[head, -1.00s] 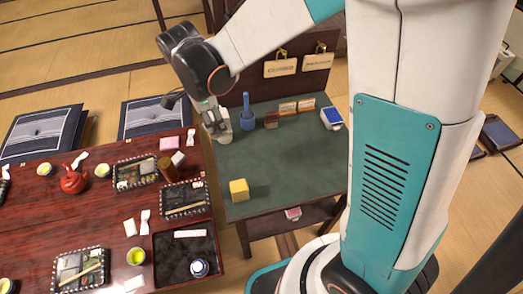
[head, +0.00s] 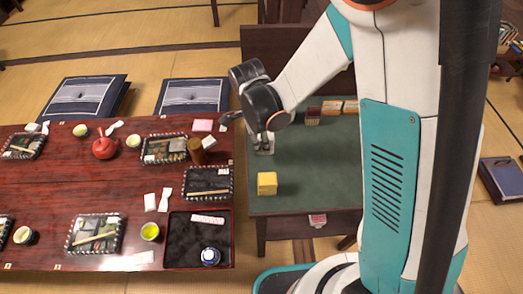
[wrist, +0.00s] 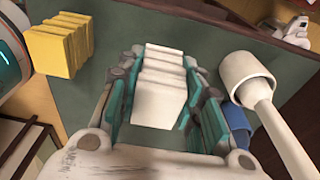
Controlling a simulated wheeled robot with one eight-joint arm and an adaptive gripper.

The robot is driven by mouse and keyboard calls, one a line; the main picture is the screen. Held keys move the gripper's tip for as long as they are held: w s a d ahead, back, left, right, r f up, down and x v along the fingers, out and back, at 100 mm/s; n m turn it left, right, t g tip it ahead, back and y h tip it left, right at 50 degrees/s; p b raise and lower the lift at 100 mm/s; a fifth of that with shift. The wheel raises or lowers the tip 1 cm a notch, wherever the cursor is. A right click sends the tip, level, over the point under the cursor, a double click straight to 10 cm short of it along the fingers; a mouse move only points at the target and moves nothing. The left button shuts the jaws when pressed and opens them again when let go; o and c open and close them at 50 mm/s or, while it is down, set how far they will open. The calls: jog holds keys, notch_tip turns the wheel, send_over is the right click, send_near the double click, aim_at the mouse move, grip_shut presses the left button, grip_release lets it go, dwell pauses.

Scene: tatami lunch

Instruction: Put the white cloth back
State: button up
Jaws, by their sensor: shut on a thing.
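The white cloth (wrist: 163,80) is a folded, layered stack between the fingers of my gripper (wrist: 165,110) in the wrist view. My gripper is shut on it, with the teal pads on both sides. In the head view my gripper (head: 264,146) is over the left part of the green-topped side table (head: 315,175), behind a yellow folded block (head: 267,183). The cloth is mostly hidden there by my gripper and wrist. I cannot tell whether the cloth touches the tabletop.
The yellow block also shows left of my gripper in the wrist view (wrist: 60,45). A white cup-shaped thing with a pale rod (wrist: 250,82) is close on the right, near something blue (wrist: 236,118). Small boxes (head: 332,108) line the table's back. A red lacquer table (head: 110,200) stands left.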

jog(key=shift+f+b, duration=0.8)
jog(key=shift+f, duration=1.4)
jog(key=shift+f, duration=0.15)
jog(key=o, duration=1.1)
jog(key=r+p, duration=0.1)
jog(key=r, duration=0.3)
jog(key=a+r+p, duration=0.1)
jog(key=r+p, duration=0.1)
jog(key=r, duration=0.2)
jog(key=r+p, duration=0.1)
jog(key=r, duration=0.3)
jog(key=shift+a+r, duration=0.15)
jog(key=shift+a, duration=0.1)
